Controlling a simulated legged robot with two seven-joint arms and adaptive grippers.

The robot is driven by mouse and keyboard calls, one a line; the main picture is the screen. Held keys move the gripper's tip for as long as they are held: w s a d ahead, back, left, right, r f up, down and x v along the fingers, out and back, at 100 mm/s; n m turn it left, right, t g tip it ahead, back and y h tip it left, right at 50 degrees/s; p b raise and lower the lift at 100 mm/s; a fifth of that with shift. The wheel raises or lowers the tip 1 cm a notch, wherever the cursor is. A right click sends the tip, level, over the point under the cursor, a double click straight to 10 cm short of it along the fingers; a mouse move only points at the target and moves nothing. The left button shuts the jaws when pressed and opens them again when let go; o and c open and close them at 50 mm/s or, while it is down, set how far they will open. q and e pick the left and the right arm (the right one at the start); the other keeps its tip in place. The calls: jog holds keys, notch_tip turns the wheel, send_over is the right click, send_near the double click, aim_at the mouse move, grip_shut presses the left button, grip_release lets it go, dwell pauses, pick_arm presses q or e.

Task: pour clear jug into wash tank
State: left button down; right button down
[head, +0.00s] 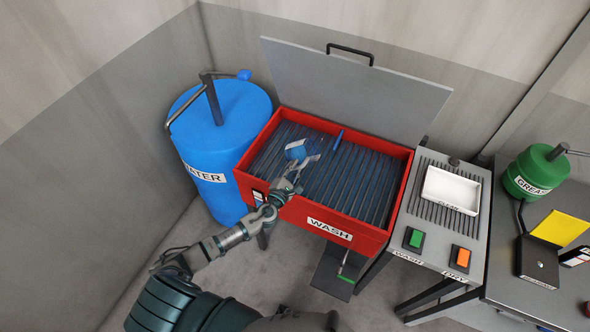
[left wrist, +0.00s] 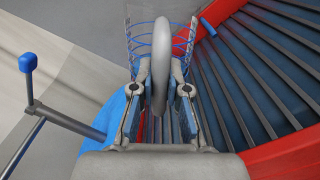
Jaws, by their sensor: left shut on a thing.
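The red wash tank (head: 374,240) stands in the middle of the head view, its grey lid raised and dark slats across its top. My left gripper (head: 291,178) is over the tank's left front part. In the left wrist view my left gripper (left wrist: 160,90) is shut on the thick grey handle (left wrist: 156,55) of the clear jug. The jug is see-through with blue lines (left wrist: 136,40), behind the handle. In the head view the jug (head: 296,150) shows small and bluish above the slats. Its contents and exact tilt are unclear. My right gripper is not in view.
A blue water barrel (head: 226,145) with a pump handle (head: 212,98) stands close left of the tank. A grey side panel with a white tray (head: 452,190) and green and orange buttons is right. A green grease container (head: 535,172) stands far right. A pedal (head: 338,278) lies below the tank.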

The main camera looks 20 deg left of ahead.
pick_arm(q)
jog(key=shift+r+n, duration=0.4)
jog(key=shift+n, duration=0.4)
notch_tip(320, 180, up, 3)
jog(key=n+p, duration=0.1)
jog(key=n, duration=0.6)
jog(key=shift+r+n, duration=0.15)
jog(key=shift+n, duration=0.25)
jog(key=s+d+f+b, duration=0.1)
jog(key=s+d+b, duration=0.5)
jog(key=s, duration=0.4)
jog(key=shift+s+d+y+b, duration=0.2)
jog(key=shift+s+y+b, duration=0.1)
jog(key=shift+s, duration=0.1)
